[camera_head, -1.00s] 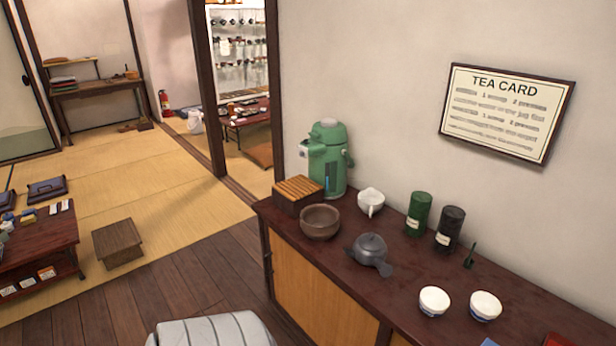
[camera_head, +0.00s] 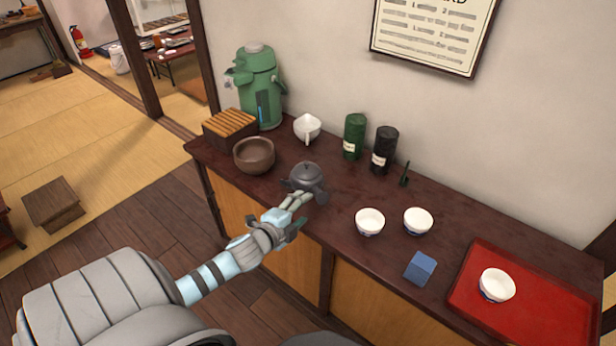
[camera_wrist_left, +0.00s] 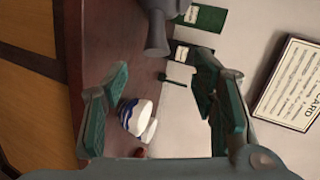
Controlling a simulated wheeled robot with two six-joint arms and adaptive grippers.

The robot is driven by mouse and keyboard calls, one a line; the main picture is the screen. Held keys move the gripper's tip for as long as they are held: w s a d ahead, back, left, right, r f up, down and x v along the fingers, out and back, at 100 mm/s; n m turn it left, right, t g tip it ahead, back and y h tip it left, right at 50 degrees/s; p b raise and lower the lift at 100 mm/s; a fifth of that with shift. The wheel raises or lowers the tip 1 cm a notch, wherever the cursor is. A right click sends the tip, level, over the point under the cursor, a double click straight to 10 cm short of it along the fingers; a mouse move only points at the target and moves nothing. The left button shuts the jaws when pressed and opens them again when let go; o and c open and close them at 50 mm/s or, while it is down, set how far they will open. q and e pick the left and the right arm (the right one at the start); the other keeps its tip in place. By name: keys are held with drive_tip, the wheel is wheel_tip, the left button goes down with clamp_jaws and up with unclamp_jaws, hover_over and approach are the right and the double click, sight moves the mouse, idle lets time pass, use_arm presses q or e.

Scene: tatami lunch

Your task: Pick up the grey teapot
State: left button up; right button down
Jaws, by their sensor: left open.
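The grey teapot (camera_head: 306,177) stands upright on the dark wooden counter (camera_head: 460,215), in front of the white pitcher. My left gripper (camera_head: 298,210) is at the counter's front edge, close to the near side of the teapot. Its fingers are open; I cannot tell whether they touch the teapot. In the left wrist view the open green fingers of the left gripper (camera_wrist_left: 158,108) show, and a grey part of what looks like the teapot (camera_wrist_left: 157,32) is at the top. My right gripper is not in view.
A brown bowl (camera_head: 254,155) and a white pitcher (camera_head: 307,128) are behind the teapot. Two tea canisters, green (camera_head: 354,137) and black (camera_head: 384,150), stand near the wall. White cups (camera_head: 370,222) (camera_head: 418,221), a blue block (camera_head: 421,269) and a red tray (camera_head: 540,312) lie right.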

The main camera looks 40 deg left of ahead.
sight(317, 199)
use_arm(q)
drive_tip(key=b+x, duration=0.1)
drive_tip(key=x, duration=0.3)
drive_tip(key=b+x, duration=0.2)
drive_tip(key=x, duration=0.2)
drive_tip(key=b+x, duration=0.1)
drive_tip(key=x, duration=0.2)
drive_tip(key=shift+w+f+b, duration=0.25)
drive_tip(key=shift+f+b, duration=0.1)
drive_tip(key=shift+f, duration=0.15)
drive_tip(key=shift+w, duration=0.2)
drive_tip(key=shift+s+r, duration=0.1)
drive_tip(key=c, duration=0.4)
clamp_jaws()
